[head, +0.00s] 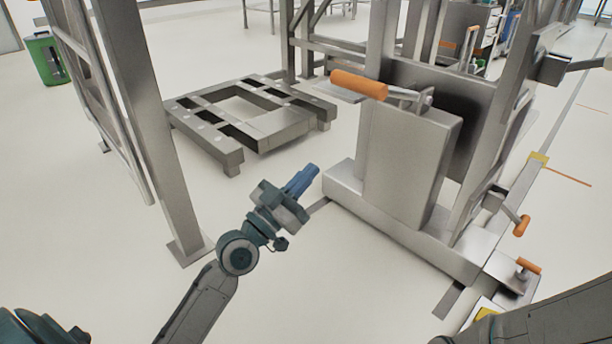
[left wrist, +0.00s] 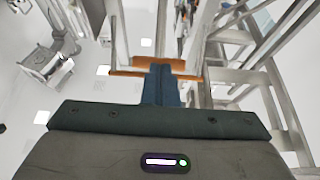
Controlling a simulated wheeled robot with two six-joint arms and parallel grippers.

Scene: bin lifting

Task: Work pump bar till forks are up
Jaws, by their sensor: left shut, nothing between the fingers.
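The pump bar with its orange grip (head: 358,84) sticks out to the left from the top of a grey upright housing (head: 405,155). My left gripper (head: 302,180) is shut and empty, its blue fingers pointing up and right, below the pump bar and left of the housing. It appears apart from both. In the left wrist view the shut fingers (left wrist: 162,84) show with orange bars (left wrist: 128,73) behind them; their distance is unclear. A low grey slotted frame (head: 180,108) lies near the floor behind; I cannot tell whether it includes the forks. My right gripper is out of view.
A grey post (head: 150,140) stands left of my left arm. Two small orange-handled levers (head: 522,226) (head: 528,266) are at the lower right of the machine. A green bin (head: 45,60) is far left. The floor around my left gripper is clear.

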